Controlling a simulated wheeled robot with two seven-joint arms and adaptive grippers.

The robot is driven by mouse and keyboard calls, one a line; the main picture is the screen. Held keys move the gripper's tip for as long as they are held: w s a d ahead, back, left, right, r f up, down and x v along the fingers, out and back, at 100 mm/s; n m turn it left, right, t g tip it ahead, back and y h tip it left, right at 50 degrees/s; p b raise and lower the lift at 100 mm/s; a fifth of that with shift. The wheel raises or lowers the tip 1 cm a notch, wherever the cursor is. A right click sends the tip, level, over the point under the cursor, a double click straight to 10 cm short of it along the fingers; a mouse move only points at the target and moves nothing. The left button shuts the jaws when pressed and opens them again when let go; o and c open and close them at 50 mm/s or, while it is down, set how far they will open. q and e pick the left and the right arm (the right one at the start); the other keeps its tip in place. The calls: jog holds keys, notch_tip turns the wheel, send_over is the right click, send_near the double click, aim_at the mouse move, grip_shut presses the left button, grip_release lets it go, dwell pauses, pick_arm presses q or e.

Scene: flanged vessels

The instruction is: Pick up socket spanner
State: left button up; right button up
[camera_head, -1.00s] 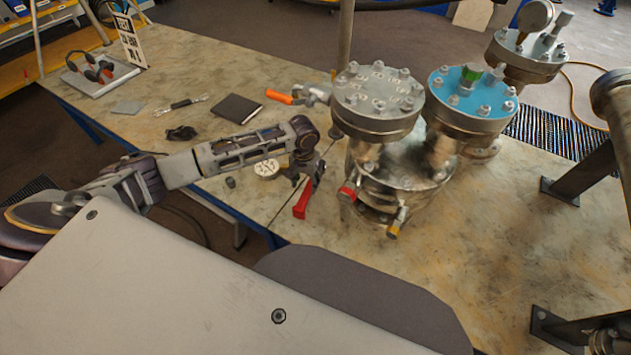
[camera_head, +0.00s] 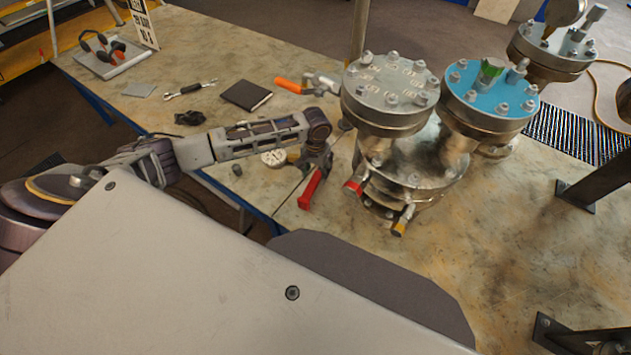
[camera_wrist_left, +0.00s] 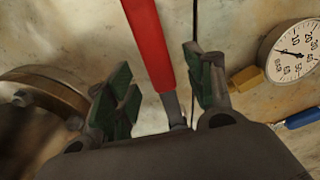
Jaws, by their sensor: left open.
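A tool with a red handle (camera_head: 310,188) and a metal shank lies on the table, in front and left of the flanged vessel; I take it for the socket spanner. Its red handle (camera_wrist_left: 149,42) also shows in the left wrist view, running between the fingers and upward. My left gripper (camera_head: 317,160) is over its far end, beside the vessel. In the wrist view the left gripper (camera_wrist_left: 158,75) is open, with a green-padded finger on each side of the tool and gaps beside it. The tool's far end is hidden by the gripper. My right gripper is not in view.
The grey-lidded vessel (camera_head: 390,88) and blue-lidded vessel (camera_head: 490,95) stand close on the right. A dial gauge (camera_wrist_left: 290,52) lies right of the fingers, near a blue-handled item (camera_wrist_left: 302,117). A double-ended wrench (camera_head: 190,88) and a dark notebook (camera_head: 246,95) lie farther back.

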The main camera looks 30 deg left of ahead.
aim_at(316, 178)
pick_arm(q)
jog(key=shift+f, duration=0.2)
jog(key=shift+s+f, duration=0.1)
jog(key=shift+f, duration=0.5)
notch_tip(316, 178, down, 3)
jog(key=shift+r+b, duration=0.1)
jog(key=shift+b, duration=0.3)
jog(key=shift+s+f, duration=0.1)
jog(key=shift+f, duration=0.45)
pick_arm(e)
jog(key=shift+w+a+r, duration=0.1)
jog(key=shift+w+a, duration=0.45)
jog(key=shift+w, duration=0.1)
pick_arm(q)
jog(key=shift+d, duration=0.1)
jog(key=shift+c, duration=0.3)
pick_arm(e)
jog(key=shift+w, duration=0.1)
pick_arm(q)
jog(key=shift+r, duration=0.1)
grip_shut()
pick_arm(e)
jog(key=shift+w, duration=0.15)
